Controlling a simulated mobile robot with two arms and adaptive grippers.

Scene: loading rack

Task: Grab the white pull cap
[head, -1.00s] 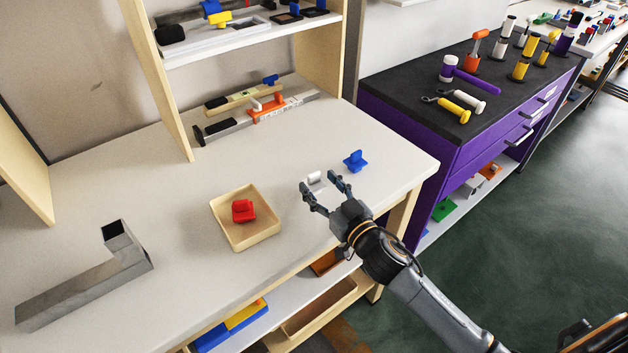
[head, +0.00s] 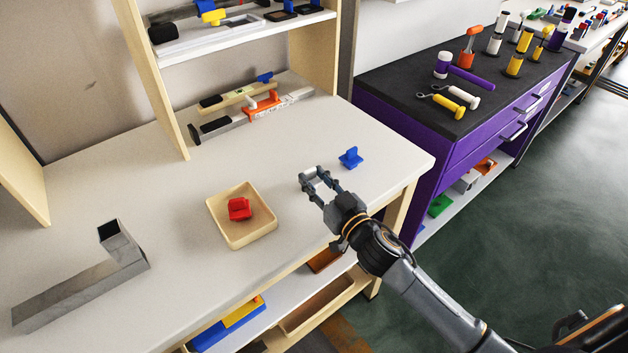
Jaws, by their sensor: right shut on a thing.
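The white pull cap (head: 309,172) is a small white piece on the pale tabletop, right of the tan tray. My right gripper (head: 316,177) comes in from the lower right and is shut on it, with a finger on each side. The fingers hide part of the cap, and I cannot tell whether it still touches the table. My left gripper is not in view.
A tan tray (head: 268,228) holds a red cap (head: 239,208). A blue cap (head: 351,158) stands right of my right gripper. A grey metal square tube (head: 80,290) lies at the left. A shelf with tools stands behind. A purple cabinet (head: 440,150) stands at the right.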

